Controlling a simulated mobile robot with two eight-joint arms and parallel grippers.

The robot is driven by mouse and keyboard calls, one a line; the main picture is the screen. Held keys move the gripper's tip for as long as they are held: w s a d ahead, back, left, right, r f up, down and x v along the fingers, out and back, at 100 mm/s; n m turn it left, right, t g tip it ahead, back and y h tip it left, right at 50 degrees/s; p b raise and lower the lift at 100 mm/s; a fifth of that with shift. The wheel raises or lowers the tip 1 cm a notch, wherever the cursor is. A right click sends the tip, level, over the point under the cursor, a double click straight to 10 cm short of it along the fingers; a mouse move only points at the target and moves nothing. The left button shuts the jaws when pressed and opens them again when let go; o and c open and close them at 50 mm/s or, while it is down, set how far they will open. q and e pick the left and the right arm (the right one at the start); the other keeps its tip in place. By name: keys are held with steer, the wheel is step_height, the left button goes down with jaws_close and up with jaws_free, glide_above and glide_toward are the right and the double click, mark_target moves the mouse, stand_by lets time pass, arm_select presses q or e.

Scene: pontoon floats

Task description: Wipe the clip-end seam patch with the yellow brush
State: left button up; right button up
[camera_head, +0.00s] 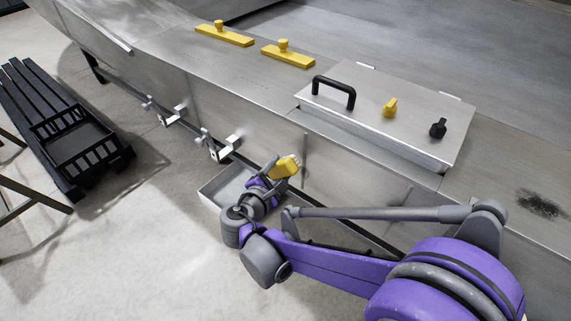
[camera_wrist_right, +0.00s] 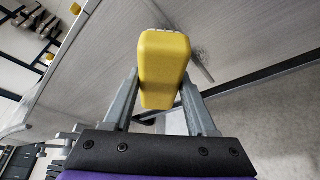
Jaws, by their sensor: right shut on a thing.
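My right gripper (camera_head: 268,183) is shut on the yellow brush (camera_head: 286,166), low in front of the grey metal side wall. The brush has a yellow body and pale bristles. In the right wrist view the yellow brush (camera_wrist_right: 164,62) stands between the two fingers of the right gripper (camera_wrist_right: 160,105), hiding part of the wall behind. A dark speckled patch (camera_head: 541,205) lies on the metal top at far right, away from the brush. In the wrist view a faint dark smudge (camera_wrist_right: 203,55) shows beside the brush; I cannot tell which patch it is. My left gripper is not in view.
Metal clips (camera_head: 222,149) stick out along the wall's edge, left of the gripper. A shallow pale tray (camera_head: 212,196) is beside the gripper. A raised lid (camera_head: 350,112) with handle and knobs and two yellow bars (camera_head: 288,57) are on top. A black crate (camera_head: 75,150) is at left.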

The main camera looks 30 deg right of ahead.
steer(key=shift+s+a, duration=0.25)
steer(key=shift+a, duration=0.3)
steer(key=shift+s+a, duration=0.3)
steer(key=shift+a, duration=0.4)
steer(key=shift+s+a, duration=0.25)
steer(key=shift+a, duration=0.45)
steer(key=w+d+f+b, duration=0.2)
steer(key=d+f+b, duration=0.3)
steer(key=d, duration=0.1)
steer(key=shift+w+f, duration=0.2)
steer(key=shift+f, duration=0.05)
steer(key=shift+w+d, duration=0.25)
steer(key=shift+d, duration=0.3)
steer(key=shift+w+d, duration=0.25)
steer(key=shift+d, duration=0.3)
stand_by(0.6)
